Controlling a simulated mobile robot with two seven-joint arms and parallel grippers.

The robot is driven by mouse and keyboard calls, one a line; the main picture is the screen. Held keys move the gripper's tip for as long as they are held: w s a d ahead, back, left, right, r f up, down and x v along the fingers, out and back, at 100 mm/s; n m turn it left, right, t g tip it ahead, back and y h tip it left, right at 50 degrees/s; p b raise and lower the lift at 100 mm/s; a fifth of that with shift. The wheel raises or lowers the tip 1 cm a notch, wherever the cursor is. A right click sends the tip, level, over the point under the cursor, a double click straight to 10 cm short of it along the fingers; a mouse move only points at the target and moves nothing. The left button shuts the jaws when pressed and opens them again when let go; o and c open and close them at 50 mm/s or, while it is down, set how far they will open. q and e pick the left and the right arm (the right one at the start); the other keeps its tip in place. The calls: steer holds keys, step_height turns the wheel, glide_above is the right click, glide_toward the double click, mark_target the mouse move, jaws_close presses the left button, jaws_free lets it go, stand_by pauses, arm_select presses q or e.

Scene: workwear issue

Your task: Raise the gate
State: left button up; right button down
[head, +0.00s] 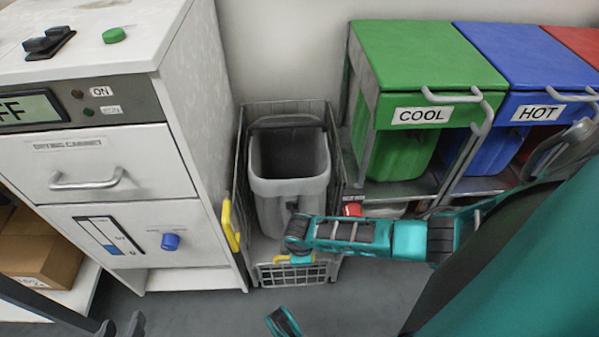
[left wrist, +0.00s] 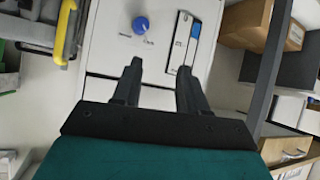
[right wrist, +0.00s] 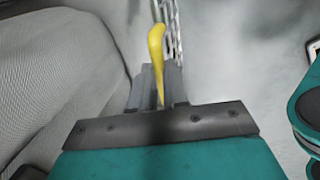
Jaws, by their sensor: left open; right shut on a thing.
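The gate, a pale mesh panel (head: 292,272), stands low across the front of the wire cage (head: 334,135) around a grey bin (head: 290,180). Its yellow handle (head: 282,258) is partly covered by my right arm. In the right wrist view, my right gripper (right wrist: 157,88) is shut on this yellow handle (right wrist: 156,45), with some mesh (right wrist: 174,30) beyond it. My left gripper (head: 120,327) is open and empty at the bottom left of the head view. In the left wrist view, its fingers (left wrist: 158,78) point at the white cabinet front (left wrist: 110,55).
The drying cabinet (head: 110,180), with a blue knob (head: 170,241), stands left of the cage. Green COOL (head: 425,55) and blue HOT (head: 530,60) bins stand right. A cardboard box (head: 38,250) is far left.

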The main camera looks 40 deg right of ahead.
step_height(320, 180, up, 4)
steer(key=p, duration=0.3)
steer(key=shift+f, duration=0.25)
steer(key=shift+r+p, duration=0.35)
steer(key=shift+p, duration=0.1)
steer(key=shift+r, duration=0.1)
arm_select(q)
steer(key=shift+s+a+r, duration=0.35)
steer(key=shift+a+r, duration=0.4)
steer(key=shift+r, duration=0.1)
arm_select(e)
steer(key=c, duration=1.1)
jaws_free()
arm_select(q)
steer(key=shift+d+r, duration=0.1)
